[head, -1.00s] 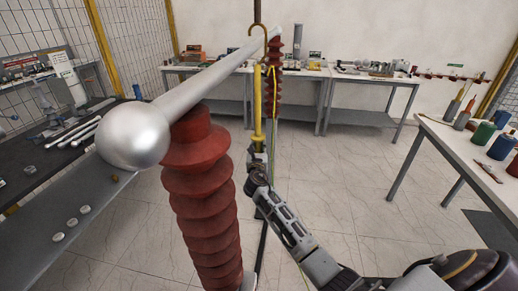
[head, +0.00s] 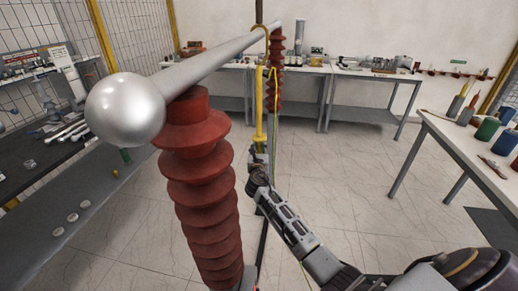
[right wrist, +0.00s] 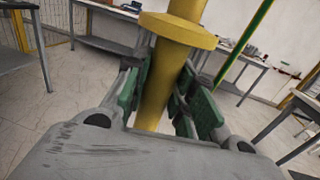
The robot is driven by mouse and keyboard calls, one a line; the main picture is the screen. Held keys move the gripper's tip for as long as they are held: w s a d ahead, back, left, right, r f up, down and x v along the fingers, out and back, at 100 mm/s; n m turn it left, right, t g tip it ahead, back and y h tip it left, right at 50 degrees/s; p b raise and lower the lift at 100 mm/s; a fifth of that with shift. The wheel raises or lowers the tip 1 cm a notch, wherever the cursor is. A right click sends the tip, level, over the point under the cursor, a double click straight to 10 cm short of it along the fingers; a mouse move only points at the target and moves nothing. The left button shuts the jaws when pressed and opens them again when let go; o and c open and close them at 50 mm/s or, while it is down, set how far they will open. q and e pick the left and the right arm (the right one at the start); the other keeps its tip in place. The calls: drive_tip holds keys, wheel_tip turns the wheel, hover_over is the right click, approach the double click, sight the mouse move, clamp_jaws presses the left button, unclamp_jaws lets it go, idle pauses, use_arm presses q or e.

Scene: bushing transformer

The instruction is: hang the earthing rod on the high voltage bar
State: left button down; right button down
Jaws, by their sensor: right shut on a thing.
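The high voltage bar (head: 215,56) is a silver tube with a round ball end (head: 125,109), lying on red ribbed insulators (head: 200,190). The earthing rod (head: 259,100) is yellow and upright, with a curved hook (head: 264,32) at its top. The hook is at the bar's far part and overlaps it in the picture; I cannot tell whether it touches. My right gripper (head: 258,157) is shut on the rod's lower part. In the right wrist view the green pads of the right gripper (right wrist: 165,90) flank the yellow rod (right wrist: 170,70) below its collar. My left gripper is not in view.
A green-yellow cable (head: 275,110) hangs beside the rod. A far insulator (head: 275,90) stands behind it. Benches with equipment stand at the back (head: 370,77), left (head: 60,170) and right (head: 440,125). The middle floor is clear.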

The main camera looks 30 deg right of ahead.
drive_tip(key=shift+r, duration=0.1)
drive_tip(key=c, duration=1.1)
unclamp_jaws()
drive_tip(key=shift+v, duration=6)
